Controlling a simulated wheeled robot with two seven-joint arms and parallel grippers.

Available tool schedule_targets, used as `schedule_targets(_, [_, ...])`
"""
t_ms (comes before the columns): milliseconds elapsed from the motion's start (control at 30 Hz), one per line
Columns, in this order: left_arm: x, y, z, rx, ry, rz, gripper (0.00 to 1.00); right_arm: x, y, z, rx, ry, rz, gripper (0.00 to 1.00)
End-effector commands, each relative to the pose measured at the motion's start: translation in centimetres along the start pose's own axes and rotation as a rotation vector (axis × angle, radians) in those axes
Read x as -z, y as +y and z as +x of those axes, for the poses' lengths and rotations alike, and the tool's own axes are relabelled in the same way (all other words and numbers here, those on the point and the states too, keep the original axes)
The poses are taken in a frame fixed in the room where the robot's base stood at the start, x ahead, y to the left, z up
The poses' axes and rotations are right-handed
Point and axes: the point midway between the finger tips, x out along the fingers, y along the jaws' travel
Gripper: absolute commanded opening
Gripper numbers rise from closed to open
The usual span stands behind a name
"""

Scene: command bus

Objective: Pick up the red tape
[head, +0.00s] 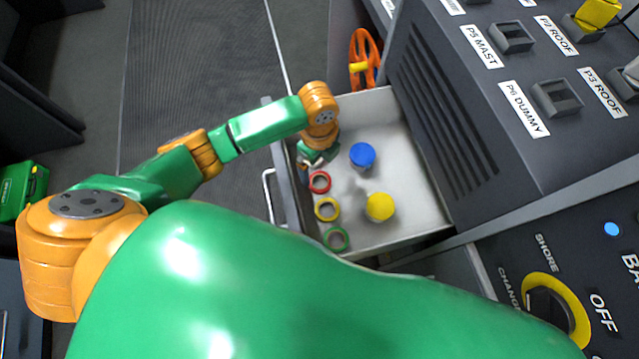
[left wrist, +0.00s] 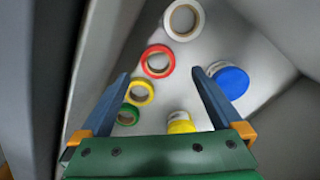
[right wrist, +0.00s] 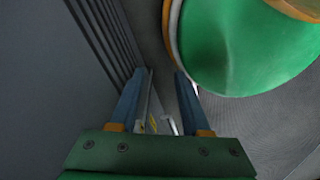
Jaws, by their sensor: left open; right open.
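The red tape (head: 320,182) is a ring lying flat in the open drawer (head: 421,222), near its left wall. It also shows in the left wrist view (left wrist: 147,67), ahead of and between the fingertips. My left gripper (head: 308,161) is over the drawer beside the red tape, open and empty, with its fingers (left wrist: 160,72) pointing down into the drawer. The fingers do not appear to touch the tape. My right gripper (right wrist: 163,73) shows only in its own wrist view, open and empty, beside a grey panel.
Yellow tape (head: 326,209) and green tape (head: 335,239) lie in a row with the red one. White tape (left wrist: 184,20) lies on its other side. Blue-lidded (head: 362,155) and yellow-lidded (head: 380,207) jars stand to the right. Drawer walls and the grey console (head: 470,110) are close.

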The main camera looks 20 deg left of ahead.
Motion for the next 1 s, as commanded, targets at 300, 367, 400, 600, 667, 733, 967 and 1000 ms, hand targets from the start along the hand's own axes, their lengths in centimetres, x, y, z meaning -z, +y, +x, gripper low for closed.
schedule_targets(300, [0.0, 0.5, 5.5, -0.004, 0.0, -0.001, 1.0, -0.2, -0.1, 1.9, 0.0, 0.0, 0.0, 0.47])
schedule_targets(367, [0.0, 0.4, 6.5, -0.002, -0.001, 0.0, 1.0, -0.2, -0.1, 2.3, 0.001, 0.0, 0.001, 0.47])
schedule_targets(400, [0.1, 0.4, 6.9, -0.002, 0.0, 0.0, 1.0, -0.2, -0.1, 2.4, 0.001, 0.0, 0.001, 0.47])
schedule_targets(600, [0.0, 0.4, 7.0, 0.0, -0.001, 0.001, 1.0, -0.1, -0.3, 2.3, 0.004, 0.001, 0.002, 0.47])
schedule_targets(667, [0.0, 0.4, 7.0, 0.0, -0.001, 0.001, 0.97, -0.1, -0.3, 2.3, 0.004, 0.001, 0.002, 0.47])
schedule_targets(733, [0.0, 0.4, 7.0, 0.0, -0.001, 0.001, 0.78, -0.1, -0.3, 2.3, 0.005, 0.001, 0.002, 0.47])
schedule_targets(967, [0.0, 0.4, 7.0, 0.0, -0.001, 0.001, 0.2, -0.1, -0.3, 2.3, 0.005, 0.002, 0.002, 0.47])
schedule_targets(1000, [0.0, 0.4, 7.0, 0.0, -0.001, 0.001, 0.2, -0.1, -0.3, 2.3, 0.004, 0.002, 0.002, 0.47])
